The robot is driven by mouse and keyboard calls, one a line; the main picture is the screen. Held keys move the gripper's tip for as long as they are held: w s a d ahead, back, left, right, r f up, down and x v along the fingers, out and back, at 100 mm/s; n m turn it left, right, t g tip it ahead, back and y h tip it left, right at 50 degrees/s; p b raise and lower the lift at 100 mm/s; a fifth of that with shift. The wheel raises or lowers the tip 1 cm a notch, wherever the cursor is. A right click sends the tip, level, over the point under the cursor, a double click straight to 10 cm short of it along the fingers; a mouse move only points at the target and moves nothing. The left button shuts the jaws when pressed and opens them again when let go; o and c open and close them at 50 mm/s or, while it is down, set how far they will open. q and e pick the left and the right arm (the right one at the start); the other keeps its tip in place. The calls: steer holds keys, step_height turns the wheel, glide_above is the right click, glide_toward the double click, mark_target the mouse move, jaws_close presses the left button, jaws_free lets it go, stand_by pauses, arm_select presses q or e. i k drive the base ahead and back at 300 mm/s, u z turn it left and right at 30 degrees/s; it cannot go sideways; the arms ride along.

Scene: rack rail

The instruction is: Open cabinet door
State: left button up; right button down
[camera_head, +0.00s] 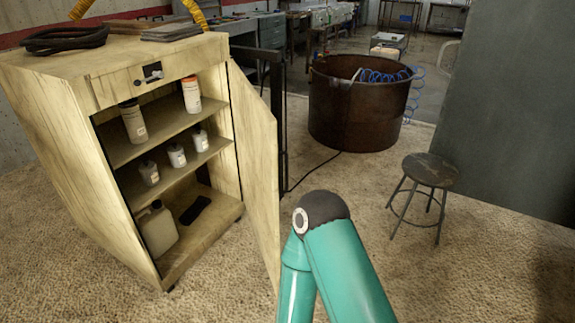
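The pale yellow cabinet (65,130) stands at the left, with its shelves showing. Its door (260,165) is hinged at the right side of the opening and stands wide open, swung out toward me. A small dark latch (148,75) sits on the front panel above the opening. A teal arm of mine rises from the bottom middle, just right of the door's lower part, and its elbow is bent. I cannot tell whether it touches the door. Neither gripper shows in the view.
Bottles and jars (133,120) stand on the cabinet shelves, and a jug (157,228) is at the bottom. A stool (431,170) and a rusty drum (354,108) stand to the right of the door. A grey panel (515,110) blocks the far right. Carpeted floor is clear in front.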

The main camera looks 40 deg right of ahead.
mark_target(256, 126)
steer(key=z, duration=0.05)
steer(key=i, duration=1)
steer(key=z, duration=0.75)
steer(key=i, duration=0.45)
steer(key=z, duration=0.35)
steer(key=k, duration=0.9)
steer(key=z, duration=0.2)
steer(key=i, duration=0.9)
steer(key=u, duration=0.1)
